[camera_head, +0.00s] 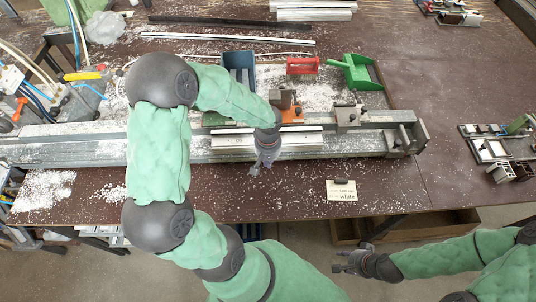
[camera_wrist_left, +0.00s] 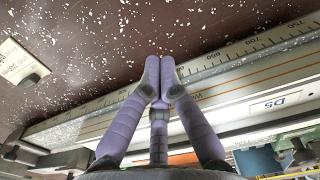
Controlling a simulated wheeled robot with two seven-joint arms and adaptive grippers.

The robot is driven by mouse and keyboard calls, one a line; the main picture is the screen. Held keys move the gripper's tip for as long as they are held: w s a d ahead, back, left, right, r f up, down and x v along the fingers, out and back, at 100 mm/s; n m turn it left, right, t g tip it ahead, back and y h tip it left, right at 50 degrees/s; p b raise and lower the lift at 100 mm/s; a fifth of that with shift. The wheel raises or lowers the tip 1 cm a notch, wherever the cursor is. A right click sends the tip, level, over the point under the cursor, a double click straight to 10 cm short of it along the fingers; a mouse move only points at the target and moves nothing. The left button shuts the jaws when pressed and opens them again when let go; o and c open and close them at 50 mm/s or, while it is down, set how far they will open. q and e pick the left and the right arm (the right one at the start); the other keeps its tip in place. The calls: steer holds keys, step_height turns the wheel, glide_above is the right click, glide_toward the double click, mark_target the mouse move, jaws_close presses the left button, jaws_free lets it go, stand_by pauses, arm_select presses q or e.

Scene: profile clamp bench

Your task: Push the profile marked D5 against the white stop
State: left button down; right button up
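The profile marked D5 (camera_head: 300,139) is a pale bar lying lengthwise on the grey bench rail. Its D5 label (camera_wrist_left: 283,101) shows in the left wrist view at the right. My left gripper (camera_head: 260,169) is at the front edge of the rail, beside the profile. In the left wrist view its fingertips (camera_wrist_left: 159,72) are together with nothing between them; contact with the profile is unclear. A grey end block (camera_head: 402,139) stands at the rail's right end, apart from the profile. I cannot single out a white stop. My right gripper (camera_head: 345,263) is low, off the table's front; its finger opening is unclear.
A card reading "white" (camera_head: 341,191) lies on the table in front of the rail. A clamp block (camera_head: 348,117) stands on the rail's back side. A blue bin (camera_head: 239,62), a red holder (camera_head: 302,65) and a green dustpan (camera_head: 357,71) are behind. White chips litter the table.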

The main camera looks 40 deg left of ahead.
arm_select(q)
steer(key=shift+w+a, duration=1.3)
steer(key=shift+w, duration=0.2)
steer(key=shift+w+a, duration=0.7)
steer(key=shift+w, duration=0.15)
